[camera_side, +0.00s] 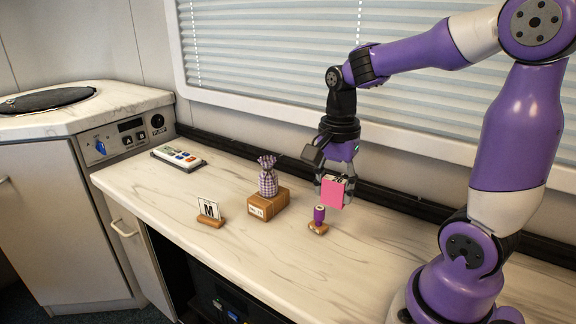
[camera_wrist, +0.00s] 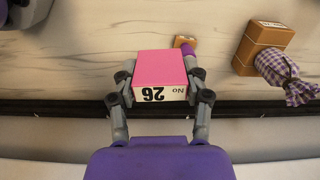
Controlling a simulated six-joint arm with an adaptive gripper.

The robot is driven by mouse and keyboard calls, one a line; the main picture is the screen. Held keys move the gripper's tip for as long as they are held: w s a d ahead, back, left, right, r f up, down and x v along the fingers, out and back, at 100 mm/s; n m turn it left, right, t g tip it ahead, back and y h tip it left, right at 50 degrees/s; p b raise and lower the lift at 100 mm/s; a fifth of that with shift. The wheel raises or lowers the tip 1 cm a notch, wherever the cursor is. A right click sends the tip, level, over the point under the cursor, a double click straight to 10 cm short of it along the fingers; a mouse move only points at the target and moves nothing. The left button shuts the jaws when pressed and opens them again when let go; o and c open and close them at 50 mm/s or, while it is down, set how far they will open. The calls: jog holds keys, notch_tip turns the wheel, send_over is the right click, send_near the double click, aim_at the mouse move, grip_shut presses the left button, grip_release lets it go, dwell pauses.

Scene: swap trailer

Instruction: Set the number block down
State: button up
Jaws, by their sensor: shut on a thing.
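The number block (camera_side: 333,192) is pink with a white face. In the wrist view the block (camera_wrist: 160,68) shows "No 26" upside down on its white side. My gripper (camera_side: 336,188) is shut on it, with one finger on each side; the gripper also shows in the wrist view (camera_wrist: 160,88). In the side view the block is above the marble-look counter (camera_side: 270,235), near the window side. Its underside is hidden in the wrist view, so I cannot tell the exact gap.
A purple-topped stamp on a wooden base (camera_side: 318,218) stands just in front of the block. The front counter is clear.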

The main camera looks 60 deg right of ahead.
jog(key=shift+m, duration=0.3)
jog(key=s+d+f, duration=0.1)
jog(key=d+f, duration=0.1)
jog(key=d, duration=0.2)
jog(key=s+d+f, duration=0.1)
jog(key=d+f, duration=0.1)
jog(key=d, duration=0.2)
jog(key=s+d+f, duration=0.1)
jog(key=d+f, duration=0.2)
jog(key=shift+s+d, duration=0.25)
jog(key=shift+d, duration=0.15)
jog(key=shift+f, duration=2)
jog(key=shift+f, duration=0.15)
jog(key=o, duration=1)
